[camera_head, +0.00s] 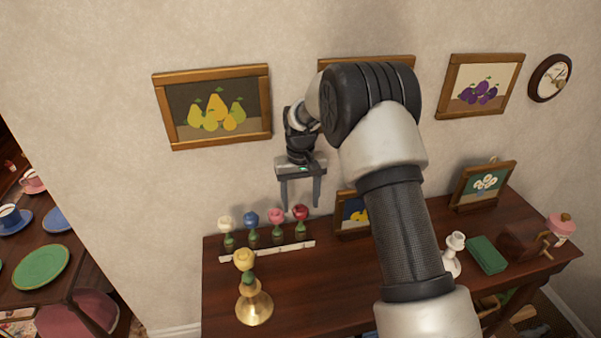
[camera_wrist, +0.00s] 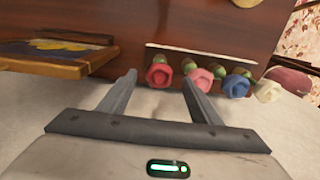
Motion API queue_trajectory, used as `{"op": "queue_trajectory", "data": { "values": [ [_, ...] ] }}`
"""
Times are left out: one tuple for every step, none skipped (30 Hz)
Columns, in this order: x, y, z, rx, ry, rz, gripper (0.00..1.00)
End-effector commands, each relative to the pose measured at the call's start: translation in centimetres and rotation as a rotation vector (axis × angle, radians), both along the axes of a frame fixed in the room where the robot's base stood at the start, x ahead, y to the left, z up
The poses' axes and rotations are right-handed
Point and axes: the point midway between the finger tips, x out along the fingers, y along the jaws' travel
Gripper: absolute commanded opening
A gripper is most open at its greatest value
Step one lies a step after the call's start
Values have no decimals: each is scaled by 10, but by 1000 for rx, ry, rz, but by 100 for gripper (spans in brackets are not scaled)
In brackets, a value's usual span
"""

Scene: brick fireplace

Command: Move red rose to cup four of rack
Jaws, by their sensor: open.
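The red rose (camera_head: 300,213) is the rightmost flower in the rack (camera_head: 266,252), a low strip with small dark cups. A pink rose (camera_head: 276,216), a blue rose (camera_head: 251,219) and a cream rose (camera_head: 225,224) fill the cups to its left. My gripper (camera_head: 300,204) is open and empty, pointing down just above the red rose in the head view. In the wrist view the red rose (camera_wrist: 158,77) shows between the spread fingertips (camera_wrist: 159,80), below them; the pink rose (camera_wrist: 198,80) lies near one finger.
A yellow rose (camera_head: 243,258) stands on a brass candlestick (camera_head: 254,305) in front of the rack. A framed picture (camera_head: 352,212) leans on the wall right of the rack. A white candlestick (camera_head: 453,250) and a green box (camera_head: 487,255) are farther right on the wooden table (camera_head: 310,290).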

Motion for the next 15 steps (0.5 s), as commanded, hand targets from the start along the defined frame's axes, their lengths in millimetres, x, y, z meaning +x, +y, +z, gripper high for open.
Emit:
{"op": "queue_trajectory", "data": {
  "values": [
    [1, 0, 13, 1, -5, 0, 58],
    [1, 0, 21, 1, -6, 0, 58],
    [1, 0, 30, 1, -6, 0, 58],
    [1, 0, 38, 1, -6, 0, 58],
    [1, 0, 46, 1, -6, 0, 58],
    [1, 0, 56, 1, -5, 0, 58],
    [1, 0, 64, 1, -6, 0, 58],
    [1, 0, 71, 1, -5, 0, 58],
    [1, 0, 81, 1, -6, 0, 58],
    [1, 0, 88, 1, -5, 0, 58],
    [1, 0, 95, 1, -6, 0, 58],
    [1, 0, 103, 1, -4, 0, 58],
    [1, 0, 109, 1, -5, 0, 58],
    [1, 0, 115, 1, -4, 0, 58],
    [1, 0, 122, 1, -4, 0, 58]
  ]
}}
